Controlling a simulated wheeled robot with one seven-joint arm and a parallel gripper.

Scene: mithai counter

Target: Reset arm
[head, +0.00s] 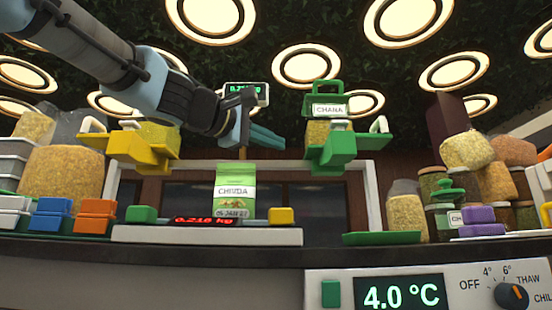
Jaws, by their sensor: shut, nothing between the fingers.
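My gripper (264,138) is in the upper middle of the head view, at the end of my arm, which reaches in from the upper left. Its teal fingers are together and hold nothing. It hangs in the air above a green and white CHIVDA packet (234,190), clearly apart from it.
A yellow dispenser (142,147) is left of my gripper and a green CHANA dispenser (330,150) right, both on a white frame (369,190). Jars (62,174) and coloured boxes line the counter. A lit 4.0 °C panel (402,292) is in front.

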